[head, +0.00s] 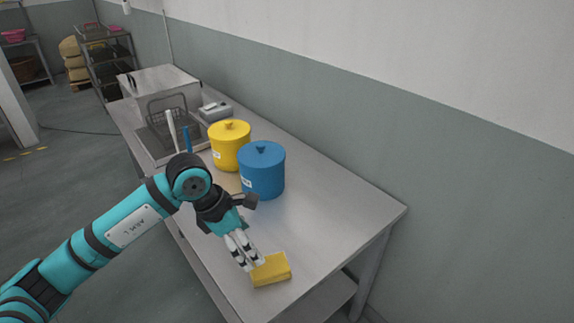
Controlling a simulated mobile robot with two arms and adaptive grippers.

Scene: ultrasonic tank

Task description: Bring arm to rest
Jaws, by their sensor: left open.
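My left arm comes in from the left in the head view and reaches over the table's front edge. My left gripper (250,262) is open, its fingers pointing down beside a yellow block (271,269) on the table. The fingertips overlap the block's left end in the picture; I cannot tell whether they touch it. My right gripper is not in view.
A grey table (335,225) runs along the wall. A blue lidded pot (262,172) and a yellow lidded pot (229,148) stand behind the gripper. A wire basket (167,104) and a metal tank (160,80) are farther back. The table's right end is clear.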

